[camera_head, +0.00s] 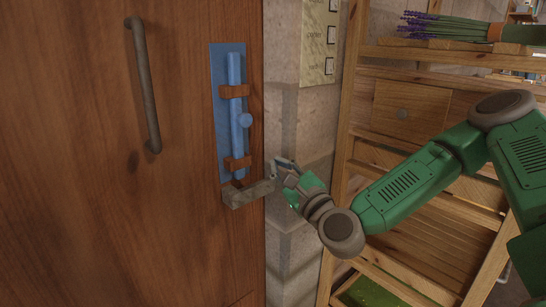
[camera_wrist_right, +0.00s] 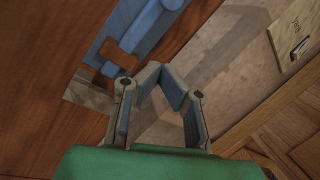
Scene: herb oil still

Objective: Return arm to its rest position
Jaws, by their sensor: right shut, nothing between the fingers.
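My right gripper (camera_head: 285,166) is at the right edge of the wooden door, just above and beside a brownish bracket (camera_head: 248,194). In the right wrist view its fingers (camera_wrist_right: 163,76) come together and hold nothing. My green right arm reaches in from the right, in front of the shelf unit. I cannot tell whether the fingertips touch the bracket. The blue bolt (camera_head: 236,110) on the door, with brown straps and a round knob, is up and to the left of the gripper; part of it shows in the wrist view (camera_wrist_right: 150,30). My left gripper is out of view.
The door (camera_head: 70,150) has a vertical metal handle (camera_head: 146,88). A stone wall (camera_head: 285,110) bears a sheet with several checkboxes (camera_head: 319,40). The wooden shelf unit (camera_head: 362,100) at right has drawers and holds a lavender bundle (camera_head: 440,28) on top.

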